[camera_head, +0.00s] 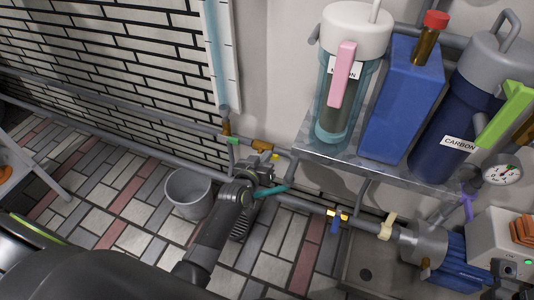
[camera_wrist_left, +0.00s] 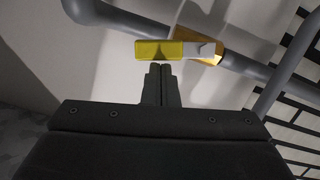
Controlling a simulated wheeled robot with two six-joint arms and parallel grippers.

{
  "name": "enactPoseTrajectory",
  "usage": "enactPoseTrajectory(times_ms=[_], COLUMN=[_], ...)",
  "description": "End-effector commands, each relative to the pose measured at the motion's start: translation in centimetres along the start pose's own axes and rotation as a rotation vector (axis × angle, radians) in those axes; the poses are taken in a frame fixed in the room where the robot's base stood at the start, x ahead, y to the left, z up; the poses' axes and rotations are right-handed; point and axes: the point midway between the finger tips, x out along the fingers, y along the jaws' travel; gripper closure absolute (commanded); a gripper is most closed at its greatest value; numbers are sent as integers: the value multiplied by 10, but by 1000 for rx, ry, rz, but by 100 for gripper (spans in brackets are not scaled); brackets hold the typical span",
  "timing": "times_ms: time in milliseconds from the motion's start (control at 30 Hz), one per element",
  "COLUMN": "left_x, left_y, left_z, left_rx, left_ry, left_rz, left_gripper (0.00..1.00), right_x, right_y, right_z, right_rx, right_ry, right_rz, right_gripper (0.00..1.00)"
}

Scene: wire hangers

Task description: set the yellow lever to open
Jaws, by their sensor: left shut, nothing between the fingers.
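The yellow lever (camera_wrist_left: 160,50) shows in the left wrist view, joined by a grey stem to a brass valve body (camera_wrist_left: 207,42) on a grey pipe. In the head view a small part of the yellow lever (camera_head: 275,157) shows beside my left gripper, below the brass valve (camera_head: 262,146). My left gripper (camera_wrist_left: 160,68) is shut and empty, its fingertips just below the lever in the wrist view. Whether they touch it I cannot tell. In the head view the gripper (camera_head: 262,168) is partly hidden by its own wrist.
A teal handle (camera_head: 271,190) lies close to my left wrist. A grey bucket (camera_head: 187,192) stands on the tiled floor to the left. A metal shelf (camera_head: 315,150) with canisters is at the upper right.

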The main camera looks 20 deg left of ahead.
Motion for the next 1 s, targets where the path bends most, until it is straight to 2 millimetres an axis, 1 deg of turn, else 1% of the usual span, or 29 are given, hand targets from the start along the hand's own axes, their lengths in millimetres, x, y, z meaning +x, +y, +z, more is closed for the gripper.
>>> enactPoseTrajectory(times_ms=[200, 400, 1000], left_x=[2, 3, 3], left_y=[4, 6, 7], left_z=[8, 12, 14], left_rx=[-6, -8, -9], left_ry=[-3, -2, -2], left_rz=[1, 2, 2], left_gripper=[100, 100, 100], right_x=[0, 0, 0], right_y=[0, 0, 0], right_z=[1, 1, 0], right_rx=[-3, -1, 2], right_ry=[-4, -1, 7], right_rz=[-2, 2, 6], right_gripper=[59, 59, 59])
